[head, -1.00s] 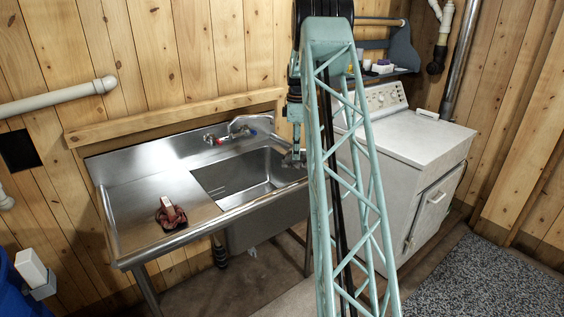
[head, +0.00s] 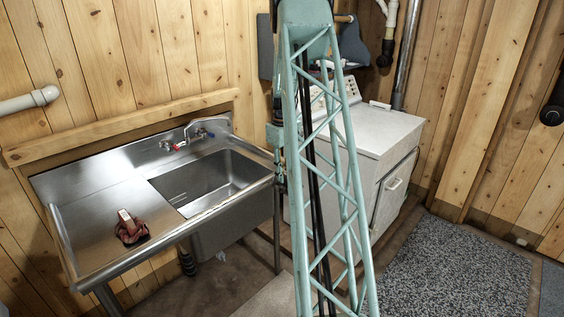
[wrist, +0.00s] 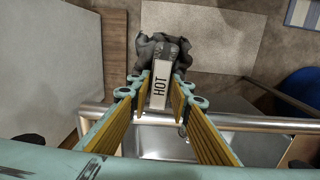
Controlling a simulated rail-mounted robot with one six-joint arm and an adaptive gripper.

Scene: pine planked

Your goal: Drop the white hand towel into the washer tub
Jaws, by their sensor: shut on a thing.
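My gripper (wrist: 160,88) is shut on a dark grey crumpled cloth-like thing (wrist: 150,47) with a white tag reading HOT (wrist: 160,84) between the yellow-padded fingers. It is held over the floor beside the sink's front rim in the wrist view. In the head view my lattice arm hides the gripper and the held thing. I cannot make out a white hand towel as such. A white machine (head: 385,135) with a top control panel and a front door stands right of the sink; I see no open tub, and my arm covers part of it.
A steel sink (head: 205,211) with a drainboard stands at the left. A red crumpled thing with a white tag (head: 130,229) lies on the drainboard. A speckled grey mat (head: 450,262) lies on the floor at the right. A blue rounded object (wrist: 300,92) shows in the wrist view.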

